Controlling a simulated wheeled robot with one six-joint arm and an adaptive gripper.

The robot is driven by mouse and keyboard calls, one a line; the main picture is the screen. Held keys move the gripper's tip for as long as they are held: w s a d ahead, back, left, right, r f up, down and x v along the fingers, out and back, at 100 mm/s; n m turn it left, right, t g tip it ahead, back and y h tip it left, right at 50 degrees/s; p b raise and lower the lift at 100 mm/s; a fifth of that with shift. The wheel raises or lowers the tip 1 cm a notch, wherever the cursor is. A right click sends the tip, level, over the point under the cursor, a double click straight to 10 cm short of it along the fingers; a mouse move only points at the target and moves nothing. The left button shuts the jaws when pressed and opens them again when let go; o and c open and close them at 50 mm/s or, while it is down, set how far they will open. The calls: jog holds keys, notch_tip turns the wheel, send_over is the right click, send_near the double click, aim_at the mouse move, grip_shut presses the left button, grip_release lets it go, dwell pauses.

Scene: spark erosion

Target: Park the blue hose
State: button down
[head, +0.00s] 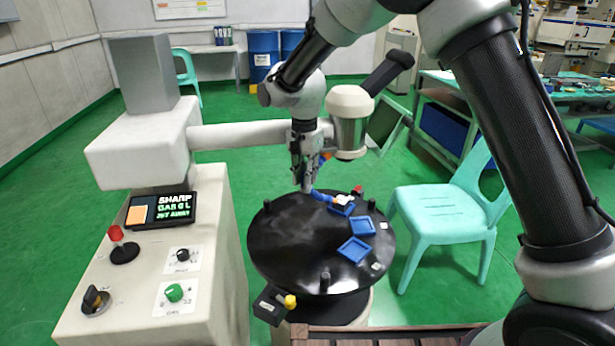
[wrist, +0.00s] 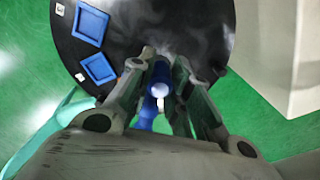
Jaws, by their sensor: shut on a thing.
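The blue hose (head: 320,194) shows in the head view at the far side of the round black table (head: 290,240), with a pale end near a blue tray. In the wrist view the blue hose (wrist: 160,80) lies between my fingers, with a bright round end facing the camera. My gripper (head: 305,180) points down at the table's far edge and is shut on the hose; it also shows in the wrist view (wrist: 162,75). The fingers hide part of the hose. I cannot tell whether the hose touches the table.
Blue square trays (head: 356,250) lie on the table's right side. Short black posts (head: 325,281) stand on the table. A machine with a control panel (head: 160,260) stands at the left. A turquoise chair (head: 445,215) stands close at the right. The table's left part is clear.

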dwell(0.4)
jog(key=c, duration=1.3)
grip_release()
notch_tip(320, 180, up, 12)
